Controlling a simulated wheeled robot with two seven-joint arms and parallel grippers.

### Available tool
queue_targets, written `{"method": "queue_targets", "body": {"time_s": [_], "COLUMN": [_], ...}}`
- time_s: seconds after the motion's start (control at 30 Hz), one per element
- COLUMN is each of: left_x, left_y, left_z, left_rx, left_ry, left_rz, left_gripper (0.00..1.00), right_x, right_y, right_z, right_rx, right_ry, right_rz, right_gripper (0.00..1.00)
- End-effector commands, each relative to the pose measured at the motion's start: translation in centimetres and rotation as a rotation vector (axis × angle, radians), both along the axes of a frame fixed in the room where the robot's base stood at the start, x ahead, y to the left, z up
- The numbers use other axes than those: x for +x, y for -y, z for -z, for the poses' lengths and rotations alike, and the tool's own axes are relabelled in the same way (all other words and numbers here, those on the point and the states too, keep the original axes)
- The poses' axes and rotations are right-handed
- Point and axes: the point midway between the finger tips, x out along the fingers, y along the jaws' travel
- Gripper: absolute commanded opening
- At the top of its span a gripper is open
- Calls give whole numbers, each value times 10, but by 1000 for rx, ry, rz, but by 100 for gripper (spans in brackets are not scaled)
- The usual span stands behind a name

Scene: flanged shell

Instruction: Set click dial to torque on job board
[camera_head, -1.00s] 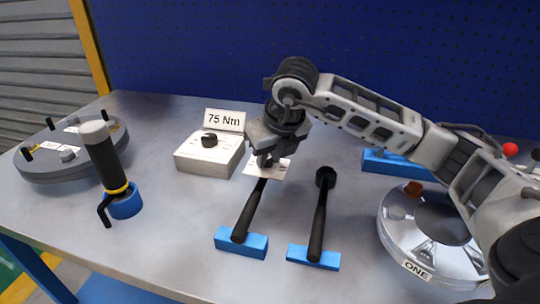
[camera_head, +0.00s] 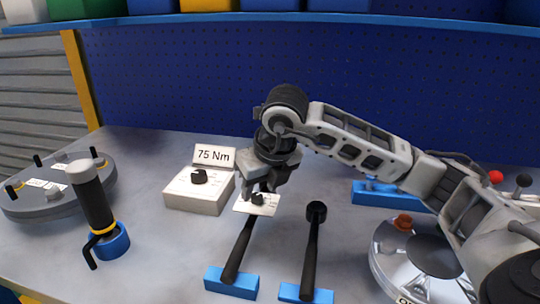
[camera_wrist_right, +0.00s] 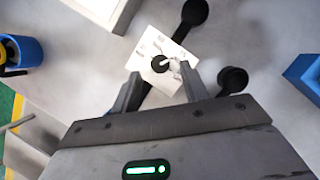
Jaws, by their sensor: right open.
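My right gripper (camera_head: 262,190) is just above this plate, pointing down. In the right wrist view the gripper (camera_wrist_right: 160,82) is open, its fingers on either side of the lower part of the plate (camera_wrist_right: 150,48); the knob (camera_wrist_right: 160,63) shows between and slightly beyond the tips. The sign reading "75 Nm" (camera_head: 213,156) stands behind a white box (camera_head: 193,200) with its own black dial (camera_head: 199,176). Plate markings are too small to read. My left gripper is out of view.
A second black tool (camera_head: 312,245) lies close to the right, in a blue holder (camera_head: 305,293). A black cylinder tool (camera_head: 92,200) in a blue ring and a grey flanged disc (camera_head: 55,195) stand left. A silver shell (camera_head: 395,265) is at right, under my arm.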

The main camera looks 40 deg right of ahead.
Motion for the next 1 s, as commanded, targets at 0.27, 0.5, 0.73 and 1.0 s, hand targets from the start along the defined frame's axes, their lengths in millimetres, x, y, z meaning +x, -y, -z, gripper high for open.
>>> {"method": "queue_targets", "body": {"time_s": [0.27, 0.5, 0.73, 1.0], "left_x": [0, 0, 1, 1], "left_y": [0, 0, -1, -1], "left_z": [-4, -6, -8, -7], "left_rx": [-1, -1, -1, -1], "left_ry": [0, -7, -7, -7], "left_rz": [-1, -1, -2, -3], "left_gripper": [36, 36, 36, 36], "right_x": [-26, -45, -54, -54], "right_y": [-2, -4, -4, -5], "right_z": [-64, -109, -127, -128], "right_rx": [-1, -1, -1, -1], "right_ry": [7, 5, 2, 1], "right_rz": [0, 1, 1, 1], "right_gripper": [45, 45, 45, 45]}}
